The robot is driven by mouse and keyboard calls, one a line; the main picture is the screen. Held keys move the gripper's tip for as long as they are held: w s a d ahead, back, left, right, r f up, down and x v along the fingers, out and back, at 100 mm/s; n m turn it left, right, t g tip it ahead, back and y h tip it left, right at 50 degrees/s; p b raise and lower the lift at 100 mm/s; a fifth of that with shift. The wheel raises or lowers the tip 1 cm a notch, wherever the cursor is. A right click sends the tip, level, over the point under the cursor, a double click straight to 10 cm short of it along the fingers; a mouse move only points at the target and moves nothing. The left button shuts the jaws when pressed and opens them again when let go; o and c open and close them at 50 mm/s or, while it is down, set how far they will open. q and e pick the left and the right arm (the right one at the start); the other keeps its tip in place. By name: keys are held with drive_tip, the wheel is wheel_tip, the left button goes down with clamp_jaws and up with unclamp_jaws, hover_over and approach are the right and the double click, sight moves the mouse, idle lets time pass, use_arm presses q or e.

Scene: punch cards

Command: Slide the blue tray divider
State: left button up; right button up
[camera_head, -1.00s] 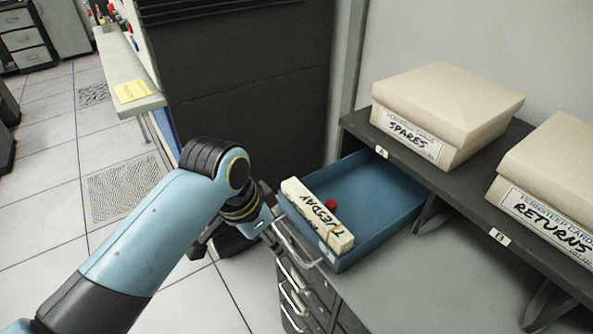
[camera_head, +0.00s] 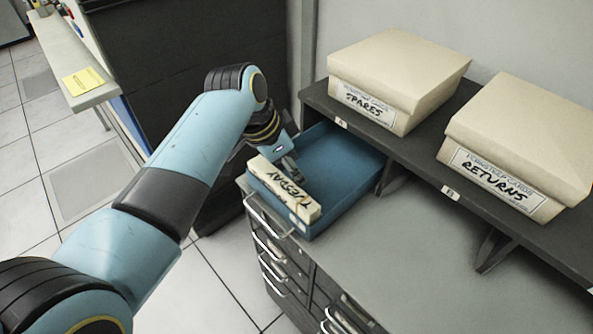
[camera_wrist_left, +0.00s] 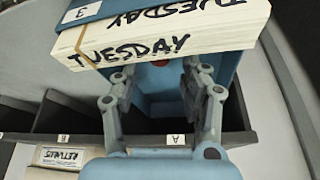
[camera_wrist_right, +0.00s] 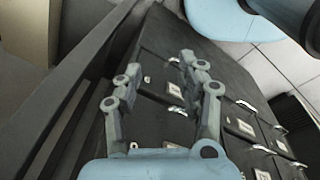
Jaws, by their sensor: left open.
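The blue tray (camera_head: 345,170) lies at the left end of the grey counter, under the shelf bay marked A. A cream card deck marked TUESDAY (camera_head: 283,188) lies across its front end; it fills the top of the left wrist view (camera_wrist_left: 160,42). My left gripper (camera_head: 292,168) is open and empty, just behind the deck at the tray's left side. Its fingers (camera_wrist_left: 160,78) reach towards the deck. A bit of red (camera_wrist_left: 190,62) shows by the deck's lower edge; no divider plate can be made out. My right gripper (camera_wrist_right: 160,68) is open and empty, above dark drawers.
A SPARES box (camera_head: 400,80) and a RETURNS box (camera_head: 520,145) stand on the dark shelf (camera_head: 425,172). Drawers with metal handles (camera_head: 270,245) are below the counter. The counter (camera_head: 400,255) right of the tray is clear.

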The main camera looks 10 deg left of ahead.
use_arm(q)
drive_tip(key=shift+x, duration=1.45)
clamp_jaws()
